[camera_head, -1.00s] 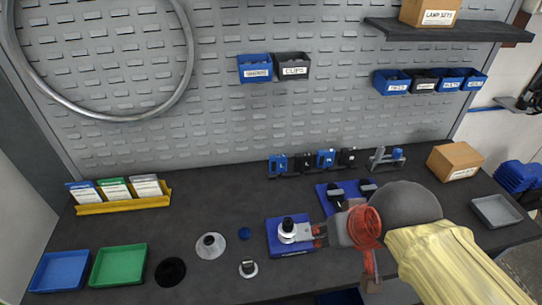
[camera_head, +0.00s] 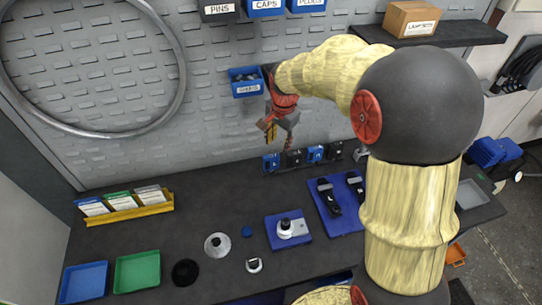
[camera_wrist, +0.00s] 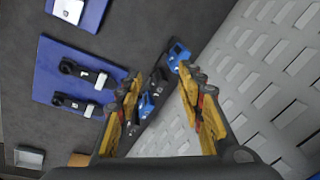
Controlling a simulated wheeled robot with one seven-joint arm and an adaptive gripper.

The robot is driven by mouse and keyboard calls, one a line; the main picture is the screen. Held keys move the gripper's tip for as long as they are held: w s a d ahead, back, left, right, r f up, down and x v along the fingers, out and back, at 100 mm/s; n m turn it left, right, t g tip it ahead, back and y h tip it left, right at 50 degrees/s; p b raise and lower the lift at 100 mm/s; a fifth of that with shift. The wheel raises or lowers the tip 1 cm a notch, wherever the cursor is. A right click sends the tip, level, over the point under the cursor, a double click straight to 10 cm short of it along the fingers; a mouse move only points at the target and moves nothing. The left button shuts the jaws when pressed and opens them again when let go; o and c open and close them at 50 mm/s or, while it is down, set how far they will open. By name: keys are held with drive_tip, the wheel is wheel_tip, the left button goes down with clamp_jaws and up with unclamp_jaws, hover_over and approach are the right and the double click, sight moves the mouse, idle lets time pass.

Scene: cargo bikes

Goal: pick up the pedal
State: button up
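A row of small blocks, which look like the pedals, stands along the foot of the pegboard. They alternate blue (camera_head: 271,162) and black (camera_head: 293,158), then blue (camera_head: 315,154) and black (camera_head: 335,150). Letters show on their faces, too small to read surely. My gripper (camera_head: 274,135) hangs in front of the pegboard, above the left end of this row. In the wrist view my gripper (camera_wrist: 162,82) is open and empty. Between and beyond its fingers are one blue block (camera_wrist: 178,55) and another (camera_wrist: 146,105), with dark blocks among them. I touch none of them.
Two black arm-shaped parts (camera_head: 328,195) lie on a blue mat (camera_head: 318,218). A smaller blue mat (camera_head: 280,240) holds a silver-and-black part (camera_head: 292,228). Blue (camera_head: 84,282) and green (camera_head: 137,271) trays stand left.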

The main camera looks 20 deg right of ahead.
drive_tip(key=w+f+m+g+p, duration=0.1)
drive_tip(key=w+f+m+p, duration=0.35)
drive_tip(key=w+f, duration=0.25)
drive_tip(key=m+g+p, duration=0.1)
drive_tip(key=m+p, duration=0.1)
drive_tip(key=p, duration=0.2)
hover_over(271, 163)
drive_tip(key=f, duration=0.5)
drive_tip(key=w+f, duration=0.1)
drive_tip(key=f, duration=0.2)
drive_tip(key=shift+d+f, duration=0.1)
drive_tip(key=shift+d, duration=0.05)
wheel_tip(271, 163, down, 8)
drive_tip(key=shift+f+p, duration=0.1)
drive_tip(key=shift+p, duration=0.35)
drive_tip(key=shift+c, duration=1)
drive_tip(key=c, duration=0.7)
drive_tip(key=shift+w, duration=0.1)
clamp_jaws()
